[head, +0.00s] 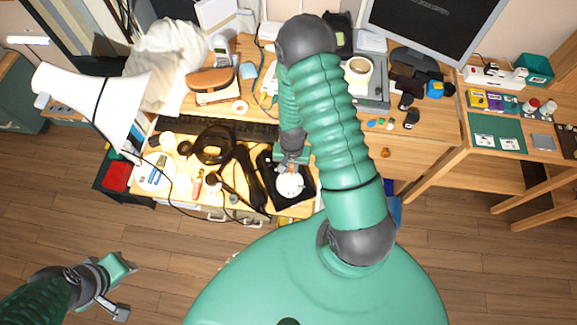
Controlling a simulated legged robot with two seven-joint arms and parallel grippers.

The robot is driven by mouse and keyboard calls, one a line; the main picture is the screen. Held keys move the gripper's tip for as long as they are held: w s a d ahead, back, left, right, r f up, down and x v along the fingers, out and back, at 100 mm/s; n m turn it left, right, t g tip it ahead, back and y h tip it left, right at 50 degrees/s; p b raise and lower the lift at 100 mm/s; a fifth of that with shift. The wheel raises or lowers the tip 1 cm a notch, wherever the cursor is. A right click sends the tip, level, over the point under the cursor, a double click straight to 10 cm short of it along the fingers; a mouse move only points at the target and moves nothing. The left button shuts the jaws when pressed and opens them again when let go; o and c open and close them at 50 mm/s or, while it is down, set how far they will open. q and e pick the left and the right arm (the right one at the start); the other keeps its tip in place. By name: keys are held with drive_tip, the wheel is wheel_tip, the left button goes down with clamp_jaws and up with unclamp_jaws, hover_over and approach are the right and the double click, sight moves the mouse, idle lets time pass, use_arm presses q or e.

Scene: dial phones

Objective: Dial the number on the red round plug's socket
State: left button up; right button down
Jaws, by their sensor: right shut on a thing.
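A black dial phone (266,168) with a white round dial (290,186) stands near the desk's front edge. My right gripper (290,167) is directly over the far side of the dial, pointing down. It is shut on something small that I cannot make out.
A lamp (100,98), a dark keyboard (255,130) and black headphones (212,145) crowd the desk near the phone. A monitor (435,25) stands at the back. A white power strip (490,76) lies on the right table. Floor in front is clear.

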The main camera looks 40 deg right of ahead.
drive_tip(key=shift+s+d, duration=0.1)
drive_tip(key=shift+s+d+f, duration=0.2)
drive_tip(key=shift+s+d, duration=0.05)
drive_tip(key=shift+s, duration=0.25)
idle(0.3)
drive_tip(key=shift+s+d+f, duration=0.15)
drive_tip(key=shift+s+f, duration=0.05)
drive_tip(key=shift+s, duration=0.35)
drive_tip(key=shift+s+f, duration=0.25)
drive_tip(key=shift+s, duration=0.4)
